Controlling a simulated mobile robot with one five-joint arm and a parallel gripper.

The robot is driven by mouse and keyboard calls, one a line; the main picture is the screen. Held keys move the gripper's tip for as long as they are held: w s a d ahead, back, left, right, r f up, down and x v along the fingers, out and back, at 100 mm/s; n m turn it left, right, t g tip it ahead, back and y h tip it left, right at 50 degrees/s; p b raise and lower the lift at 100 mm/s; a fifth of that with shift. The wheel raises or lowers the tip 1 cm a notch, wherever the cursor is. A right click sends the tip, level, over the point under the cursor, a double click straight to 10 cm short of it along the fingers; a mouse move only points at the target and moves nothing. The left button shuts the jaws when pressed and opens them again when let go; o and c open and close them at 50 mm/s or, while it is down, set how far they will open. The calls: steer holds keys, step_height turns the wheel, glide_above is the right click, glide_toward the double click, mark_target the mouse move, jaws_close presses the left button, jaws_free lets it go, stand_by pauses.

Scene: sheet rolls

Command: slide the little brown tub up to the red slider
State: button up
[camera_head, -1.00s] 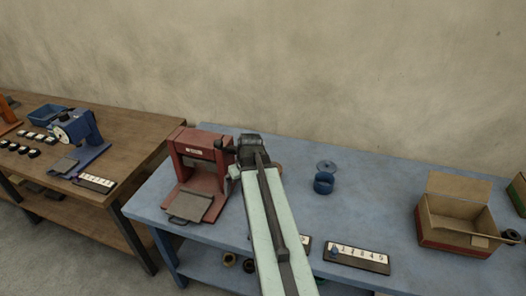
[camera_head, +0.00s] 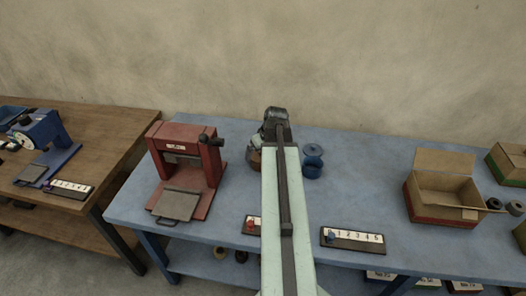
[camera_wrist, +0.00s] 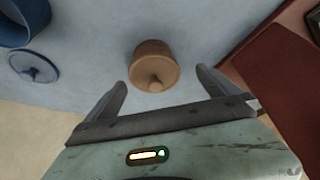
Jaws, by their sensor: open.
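The little brown tub (camera_wrist: 153,66) has a knobbed lid and stands on the blue table in the wrist view. It lies just beyond and between my gripper's (camera_wrist: 162,82) fingertips, which are apart and touch nothing visible. In the head view the tub (camera_head: 255,161) is mostly hidden behind my gripper and arm. The red slider (camera_head: 250,225) sits on a numbered strip at the table's front edge, left of my arm. My arm covers part of that strip.
A red press (camera_head: 187,160) stands left of the tub. A blue tub (camera_head: 312,168) with a blue lid (camera_head: 313,149) is right of my arm. A second strip with a blue slider (camera_head: 331,237) lies front right. An open box (camera_head: 443,190) stands farther right.

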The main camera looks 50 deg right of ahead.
mark_target(259, 157)
steer(key=b+x, duration=0.4)
steer(key=x, duration=0.2)
steer(key=shift+f+b, duration=0.2)
steer(key=shift+b, duration=0.1)
steer(key=shift+r, duration=0.1)
steer(key=shift+c, duration=0.3)
